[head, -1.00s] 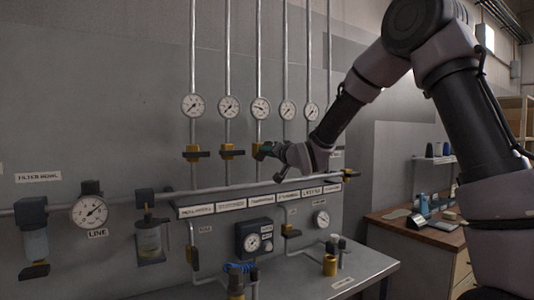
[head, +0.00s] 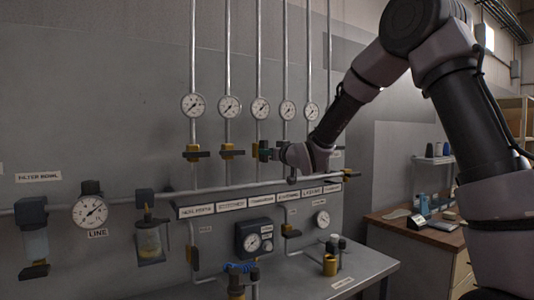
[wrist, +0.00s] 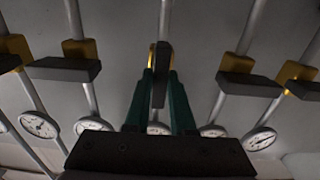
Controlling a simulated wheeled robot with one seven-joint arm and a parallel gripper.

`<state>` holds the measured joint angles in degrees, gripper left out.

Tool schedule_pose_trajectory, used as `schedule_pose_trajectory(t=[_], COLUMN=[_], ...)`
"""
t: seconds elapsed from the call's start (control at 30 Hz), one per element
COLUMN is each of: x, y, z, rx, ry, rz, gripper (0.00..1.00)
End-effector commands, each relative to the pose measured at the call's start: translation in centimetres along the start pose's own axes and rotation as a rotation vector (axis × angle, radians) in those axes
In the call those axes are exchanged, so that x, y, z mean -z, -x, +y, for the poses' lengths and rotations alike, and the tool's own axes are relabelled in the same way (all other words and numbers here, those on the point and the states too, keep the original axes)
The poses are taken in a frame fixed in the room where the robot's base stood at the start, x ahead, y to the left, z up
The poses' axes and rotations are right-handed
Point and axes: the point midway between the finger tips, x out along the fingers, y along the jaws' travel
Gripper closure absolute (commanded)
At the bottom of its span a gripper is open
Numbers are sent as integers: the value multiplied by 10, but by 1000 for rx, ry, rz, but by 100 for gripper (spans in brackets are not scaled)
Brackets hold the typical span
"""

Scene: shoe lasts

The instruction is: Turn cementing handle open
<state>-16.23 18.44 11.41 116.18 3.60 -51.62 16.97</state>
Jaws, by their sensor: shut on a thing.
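A row of valves with yellow bodies and dark bar handles sits on vertical pipes below round gauges. My gripper (head: 264,151) is at the third valve from the left. In the wrist view its two green fingers (wrist: 161,78) are shut on that valve's dark handle (wrist: 161,72), one on each side. This handle lies along its pipe, while the neighbouring handles (wrist: 68,69) (wrist: 249,83) lie across theirs. The yellow body of the held valve (wrist: 151,56) is partly hidden. The label strip (head: 262,200) below has lettering too small to read surely.
A horizontal pipe (head: 112,202) runs just below the valves. The line gauge (head: 90,212), a filter bowl (head: 34,241) and a small regulator panel (head: 254,240) are lower on the wall. A metal shelf (head: 370,268) juts out below; a wooden bench (head: 425,232) stands at right.

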Motion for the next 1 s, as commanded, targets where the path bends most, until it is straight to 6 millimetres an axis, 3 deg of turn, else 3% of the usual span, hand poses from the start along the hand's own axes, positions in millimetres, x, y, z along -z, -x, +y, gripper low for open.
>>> schedule_pose_trajectory(t=[0.47,0.5,0.57,0.87,1.0], x=[-2,-2,-2,-1,0], y=[0,0,0,1,11], z=[0,0,0,0,0], rx=[0,0,0,0,-1], ry=[12,12,12,12,12], rz=[-4,-4,-3,-1,0], gripper=[100,66,48,48,48])
